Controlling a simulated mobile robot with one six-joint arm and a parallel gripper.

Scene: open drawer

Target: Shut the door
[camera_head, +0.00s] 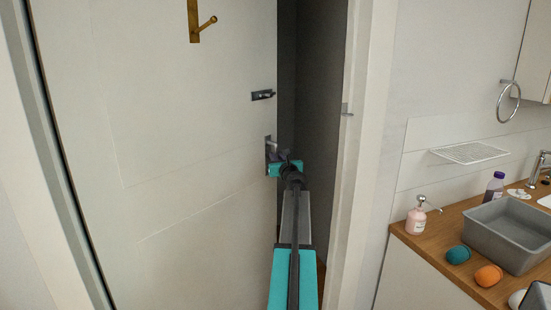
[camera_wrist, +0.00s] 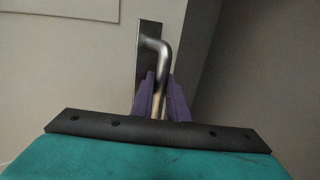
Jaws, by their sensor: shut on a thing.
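The white door (camera_head: 190,160) stands partly open, with a dark gap between its right edge and the white door frame (camera_head: 357,150). A metal lever handle (camera_head: 271,143) sits near the door's right edge. My gripper (camera_head: 285,163) is at this handle, with my arm reaching up to it from below. In the wrist view my gripper's purple fingers (camera_wrist: 161,95) are closed around the bent metal handle (camera_wrist: 157,48), which comes out of a dark upright plate (camera_wrist: 146,70) on the door. The fingertips are partly hidden in the head view.
A small latch (camera_head: 262,95) is above the handle, and a brass hook (camera_head: 203,22) is higher on the door. To the right, a wooden counter (camera_head: 440,243) holds a grey basin (camera_head: 505,258), a pink soap bottle (camera_head: 416,217) and small round objects. A towel ring (camera_head: 508,102) hangs on the wall.

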